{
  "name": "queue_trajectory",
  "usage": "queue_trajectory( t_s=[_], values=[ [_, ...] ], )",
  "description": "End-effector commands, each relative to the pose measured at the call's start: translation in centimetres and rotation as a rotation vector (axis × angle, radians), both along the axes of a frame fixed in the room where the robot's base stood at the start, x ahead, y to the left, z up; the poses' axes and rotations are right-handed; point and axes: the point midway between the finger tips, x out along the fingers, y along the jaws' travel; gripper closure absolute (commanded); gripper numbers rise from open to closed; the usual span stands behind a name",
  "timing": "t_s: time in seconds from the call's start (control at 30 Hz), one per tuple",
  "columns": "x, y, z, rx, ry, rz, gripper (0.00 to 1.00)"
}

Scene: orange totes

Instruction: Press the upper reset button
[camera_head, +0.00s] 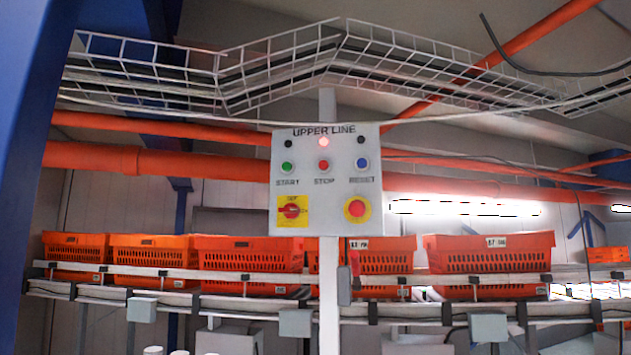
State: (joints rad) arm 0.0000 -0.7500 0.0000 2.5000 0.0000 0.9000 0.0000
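A grey control box (325,215) labelled UPPER LINE is mounted on a white post in the middle of the head camera view. The blue reset button (362,164) is at its right, above the word RESET. A green start button (287,167) is at the left and a red stop button (323,166) is between them. A red lamp (323,142) glows above the stop button. Below are a red rotary switch (292,209) on a yellow plate and a red emergency stop (356,209) on a yellow ring. My gripper is not in view.
Several orange totes (490,252) stand on a conveyor rail (160,271) behind and below the box. A white wire cable tray (280,65) and orange pipes (150,162) run overhead and behind. The front of the box is unobstructed. A blue column (40,130) stands at the left.

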Motion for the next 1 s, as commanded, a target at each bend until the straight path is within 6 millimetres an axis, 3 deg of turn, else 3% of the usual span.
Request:
queue_trajectory(
  t_s=[0.03,0.23,1.0],
  values=[
    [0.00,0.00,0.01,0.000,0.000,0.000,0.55],
    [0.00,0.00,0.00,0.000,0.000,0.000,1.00],
    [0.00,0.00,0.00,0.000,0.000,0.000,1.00]
  ],
)
